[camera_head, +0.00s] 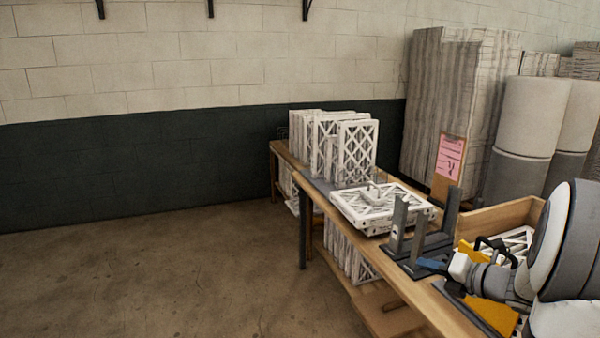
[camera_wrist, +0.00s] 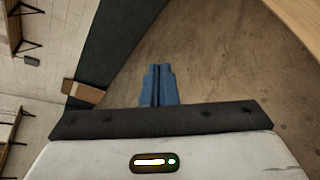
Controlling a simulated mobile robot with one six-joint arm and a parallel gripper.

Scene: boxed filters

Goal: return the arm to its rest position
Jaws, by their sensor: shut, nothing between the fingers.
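My gripper (camera_wrist: 157,72) shows in the wrist view with its two blue fingers together and nothing between them. Past the fingers, that view shows bare concrete floor and the dark lower wall. In the head view my arm is at the right, folded low over the near end of the wooden table (camera_head: 312,192). There the blue fingertips (camera_head: 432,264) point left, near a dark grey upright stand (camera_head: 399,224).
White lattice-framed filters (camera_head: 357,150) stand at the table's far end, with more lying flat (camera_head: 375,208) nearer. A wooden crate (camera_head: 500,215) and a pink-sheeted clipboard (camera_head: 449,158) are at the right. Tall stacks and white rolls (camera_head: 530,115) stand behind. The floor at left is clear.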

